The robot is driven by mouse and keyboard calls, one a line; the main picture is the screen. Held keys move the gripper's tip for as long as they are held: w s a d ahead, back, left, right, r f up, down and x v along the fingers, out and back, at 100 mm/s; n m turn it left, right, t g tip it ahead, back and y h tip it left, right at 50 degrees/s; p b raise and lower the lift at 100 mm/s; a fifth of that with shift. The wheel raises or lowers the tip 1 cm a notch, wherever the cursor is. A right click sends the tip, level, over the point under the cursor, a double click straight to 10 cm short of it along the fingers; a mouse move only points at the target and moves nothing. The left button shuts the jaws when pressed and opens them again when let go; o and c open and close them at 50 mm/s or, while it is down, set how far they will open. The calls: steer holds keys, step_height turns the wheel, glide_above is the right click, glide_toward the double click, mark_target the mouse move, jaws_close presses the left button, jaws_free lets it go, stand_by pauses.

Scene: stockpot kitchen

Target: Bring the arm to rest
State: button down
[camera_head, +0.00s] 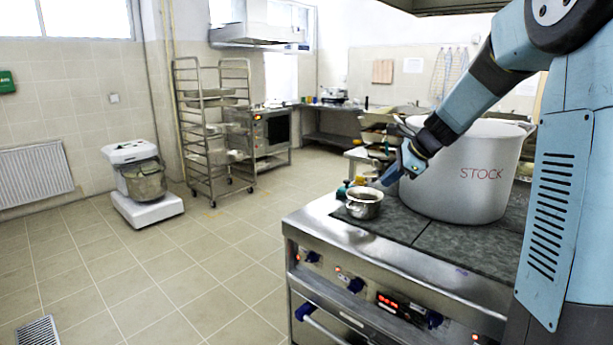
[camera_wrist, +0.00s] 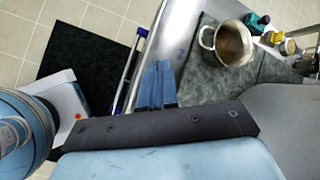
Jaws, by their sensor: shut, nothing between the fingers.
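My arm reaches in from the right in the head view, over the stove and in front of the large white pot marked STOCK (camera_head: 465,175). My gripper (camera_head: 392,172) is at its end, pointing down and left above the stove, between the large pot and a small steel pot (camera_head: 363,203). In the wrist view my gripper (camera_wrist: 158,68) is shut and empty, over the stove's front edge. The small pot (camera_wrist: 232,42) with brownish contents shows there to the upper right, apart from the fingers.
The steel stove (camera_head: 400,262) has a dark top and front knobs. Small bottles (camera_wrist: 258,22) stand beside the small pot. A rack trolley (camera_head: 215,130) and a mixer (camera_head: 142,182) stand farther back left. The tiled floor (camera_head: 190,275) left of the stove is clear.

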steer(key=s+r+n+h, duration=0.1)
steer(key=s+n+h, duration=0.2)
steer(key=s+n, duration=0.6)
steer(key=s+r+n+h, duration=0.2)
steer(key=s+n, duration=0.8)
steer(key=s, duration=1.5)
steer(key=shift+s+d+r+t+h, duration=0.2)
steer(key=shift+s+d+t+h, duration=0.1)
steer(key=shift+s+d+h, duration=0.15)
steer(key=shift+w, duration=0.1)
